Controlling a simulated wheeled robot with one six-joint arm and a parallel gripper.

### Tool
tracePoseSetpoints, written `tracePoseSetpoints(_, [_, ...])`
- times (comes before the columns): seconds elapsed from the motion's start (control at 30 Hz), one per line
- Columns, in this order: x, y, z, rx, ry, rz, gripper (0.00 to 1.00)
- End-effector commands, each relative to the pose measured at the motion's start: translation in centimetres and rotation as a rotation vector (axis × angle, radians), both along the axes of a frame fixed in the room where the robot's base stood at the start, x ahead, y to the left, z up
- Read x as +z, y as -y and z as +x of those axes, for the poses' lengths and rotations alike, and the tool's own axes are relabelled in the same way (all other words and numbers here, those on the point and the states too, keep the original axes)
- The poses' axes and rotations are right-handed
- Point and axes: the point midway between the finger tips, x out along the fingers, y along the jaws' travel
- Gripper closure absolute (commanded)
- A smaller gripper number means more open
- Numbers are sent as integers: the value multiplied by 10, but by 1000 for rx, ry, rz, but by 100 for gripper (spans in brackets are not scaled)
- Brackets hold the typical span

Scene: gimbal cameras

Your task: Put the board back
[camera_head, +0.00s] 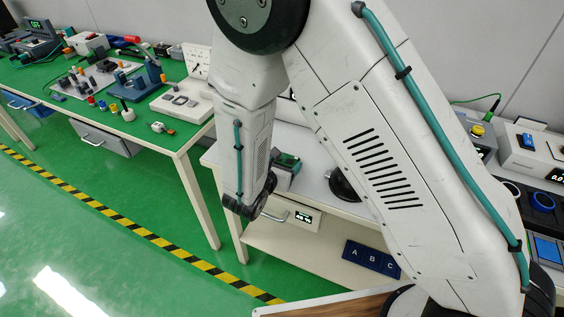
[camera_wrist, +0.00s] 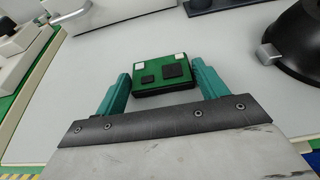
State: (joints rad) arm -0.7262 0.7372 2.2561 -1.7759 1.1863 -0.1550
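A small green circuit board (camera_wrist: 163,76) with dark chips and white squares lies flat between my gripper's two teal fingers in the wrist view. In the head view, my gripper (camera_head: 286,168) is at the grey-white worktable (camera_head: 312,150), left of my large arm link, and the board is too small to make out clearly.
A black domed object (camera_wrist: 302,42) stands right of the board, with a grey box (camera_wrist: 67,8) at upper left. A green bench (camera_head: 110,90) with several devices stands left. Instruments (camera_head: 535,155) stand at right.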

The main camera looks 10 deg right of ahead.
Motion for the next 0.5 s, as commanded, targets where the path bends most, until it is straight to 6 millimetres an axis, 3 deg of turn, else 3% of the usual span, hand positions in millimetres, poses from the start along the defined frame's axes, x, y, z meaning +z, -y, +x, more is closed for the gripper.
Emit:
tracePoseSetpoints(0.4, [4,0,0,1,1,1,11])
tracePoseSetpoints(0.5, [8,-8,-10,4,0,0,11])
